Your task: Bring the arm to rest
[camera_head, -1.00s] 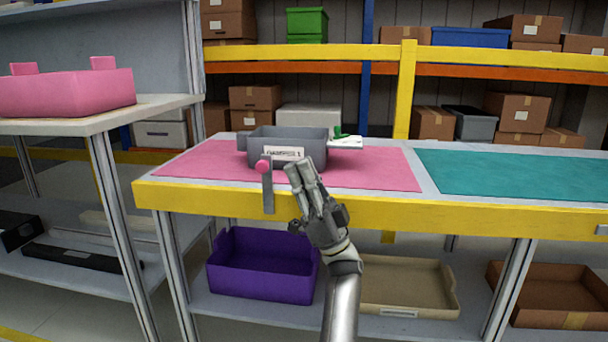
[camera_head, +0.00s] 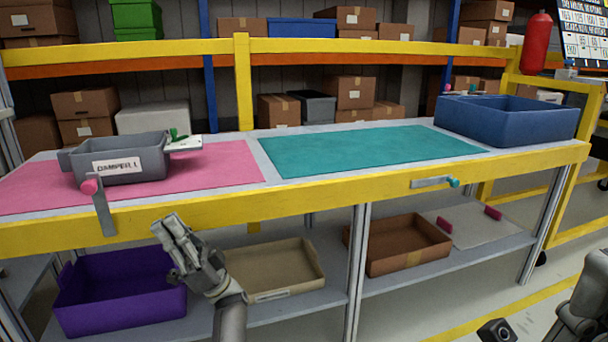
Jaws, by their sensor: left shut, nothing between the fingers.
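My left gripper (camera_head: 170,228) is shut and empty. It points up and to the left, in front of the table and just under its yellow front edge in the picture. Its arm comes in from the bottom. It is apart from the grey bin (camera_head: 122,166) labelled "DAMPER 1", which stands on the pink mat (camera_head: 215,168). A small white and green item (camera_head: 184,144) shows at the bin's right side. My right gripper is not in view; dark arm parts show at the bottom right.
A lever with a pink knob (camera_head: 90,187) sticks out at the table's front left. A teal mat (camera_head: 370,150) lies empty; a blue crate (camera_head: 508,118) stands right of it. Purple (camera_head: 120,292), beige (camera_head: 275,272) and brown (camera_head: 410,245) trays are on the shelf below.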

